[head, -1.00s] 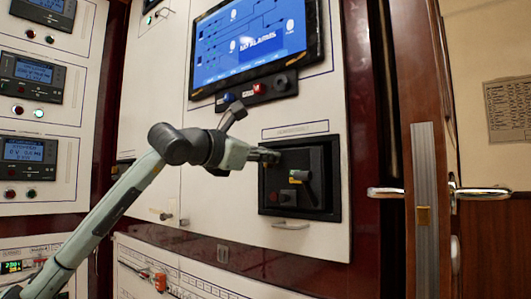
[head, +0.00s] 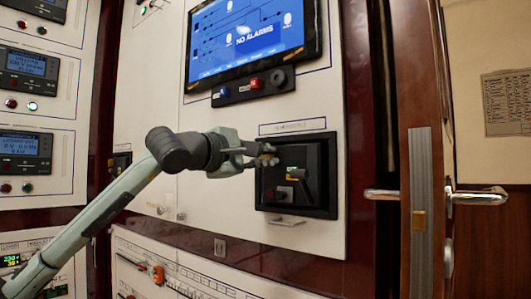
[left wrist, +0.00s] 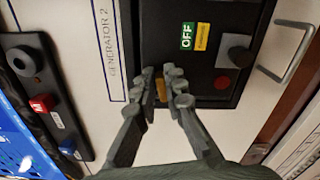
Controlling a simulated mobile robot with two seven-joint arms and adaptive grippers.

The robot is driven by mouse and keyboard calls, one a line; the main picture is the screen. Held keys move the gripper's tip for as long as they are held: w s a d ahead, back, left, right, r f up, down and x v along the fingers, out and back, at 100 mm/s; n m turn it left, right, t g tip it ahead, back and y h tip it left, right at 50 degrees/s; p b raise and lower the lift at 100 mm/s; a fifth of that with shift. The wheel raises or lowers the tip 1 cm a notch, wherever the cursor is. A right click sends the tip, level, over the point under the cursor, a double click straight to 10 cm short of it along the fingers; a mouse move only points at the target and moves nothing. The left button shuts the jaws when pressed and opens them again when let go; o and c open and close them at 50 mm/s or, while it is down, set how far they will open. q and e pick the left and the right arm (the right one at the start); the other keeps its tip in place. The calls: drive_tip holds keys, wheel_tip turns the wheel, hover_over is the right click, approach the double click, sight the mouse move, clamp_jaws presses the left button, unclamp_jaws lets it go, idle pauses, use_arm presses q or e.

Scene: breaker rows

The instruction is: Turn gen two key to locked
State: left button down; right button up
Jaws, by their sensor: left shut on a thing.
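The generator 2 panel is a black recessed breaker unit (head: 318,205) in the white cabinet front. The left wrist view shows its "GENERATOR 2" label (left wrist: 115,62). My left gripper (head: 266,155) is at the unit's upper left corner. In the left wrist view its fingers (left wrist: 165,92) are closed around a small brass-coloured piece (left wrist: 160,88), which looks like the key. The fingers hide most of it, so its marked position cannot be read. The unit also has a green "OFF" label (left wrist: 187,36), a yellow label (left wrist: 201,37) and a black lever (head: 306,187). My right gripper is not in view.
A screen (head: 250,38) reading "NO ALARMS" is above, with a switch strip (head: 254,86) below it. A metal pull handle (head: 287,221) is under the unit. A door with a lever handle (head: 480,197) stands at the right.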

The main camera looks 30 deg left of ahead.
use_arm(q)
drive_tip(key=shift+f+m, duration=0.2)
drive_tip(key=shift+m, duration=1.2)
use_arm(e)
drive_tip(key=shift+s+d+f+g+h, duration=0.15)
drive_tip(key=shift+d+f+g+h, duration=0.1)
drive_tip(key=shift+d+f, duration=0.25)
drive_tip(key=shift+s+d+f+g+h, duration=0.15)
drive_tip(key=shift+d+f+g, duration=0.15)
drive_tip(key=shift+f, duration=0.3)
use_arm(q)
drive_tip(key=c, duration=1.6)
unclamp_jaws()
drive_tip(key=s, duration=1.2)
drive_tip(key=shift+a, duration=0.45)
